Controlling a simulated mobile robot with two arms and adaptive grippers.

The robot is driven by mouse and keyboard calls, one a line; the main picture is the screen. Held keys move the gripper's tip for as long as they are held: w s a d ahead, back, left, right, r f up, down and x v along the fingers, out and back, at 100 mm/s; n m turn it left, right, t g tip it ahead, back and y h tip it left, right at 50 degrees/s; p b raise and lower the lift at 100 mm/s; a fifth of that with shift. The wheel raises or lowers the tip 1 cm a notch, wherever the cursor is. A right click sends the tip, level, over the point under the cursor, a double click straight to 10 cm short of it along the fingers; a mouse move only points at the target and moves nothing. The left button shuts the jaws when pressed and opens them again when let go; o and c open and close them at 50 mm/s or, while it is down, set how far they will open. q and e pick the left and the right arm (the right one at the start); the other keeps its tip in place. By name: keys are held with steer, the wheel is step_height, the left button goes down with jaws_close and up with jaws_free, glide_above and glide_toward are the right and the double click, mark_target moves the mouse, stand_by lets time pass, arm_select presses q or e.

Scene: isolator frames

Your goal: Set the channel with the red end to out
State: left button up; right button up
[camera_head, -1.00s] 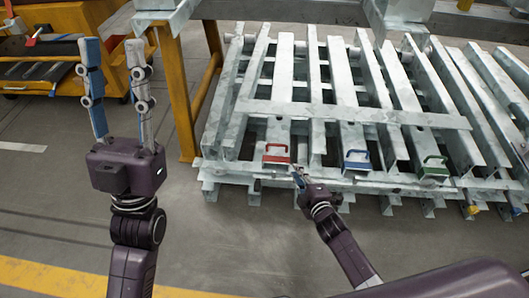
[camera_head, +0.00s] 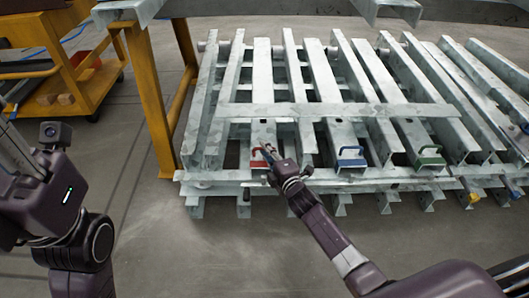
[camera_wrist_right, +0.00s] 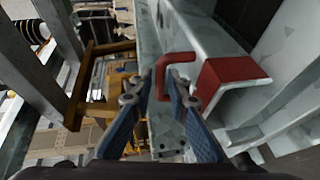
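The channel with the red end (camera_head: 262,90) lies in the rack beside the other channels, its red end (camera_head: 258,159) facing me. In the right wrist view its red end face (camera_wrist_right: 228,80) and red handle (camera_wrist_right: 161,72) show clearly. My right gripper (camera_head: 267,152) is at the red end, partly covering it in the head view. In the right wrist view, its blue-padded fingers (camera_wrist_right: 159,84) are apart, one on each side of the handle, with gaps visible. My left gripper (camera_head: 12,150) is partly cut off at the left edge, away from the rack.
Channels with a blue end (camera_head: 350,162) and a green end (camera_head: 430,160) lie to the right. A crossbar (camera_head: 335,110) runs over the channels. A yellow post (camera_head: 150,100) stands left of the rack. The floor (camera_head: 190,250) before the rack is clear.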

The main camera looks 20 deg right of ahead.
steer(key=shift+w+f, duration=0.1)
steer(key=shift+w, duration=0.45)
steer(key=shift+a, duration=0.1)
jaws_close()
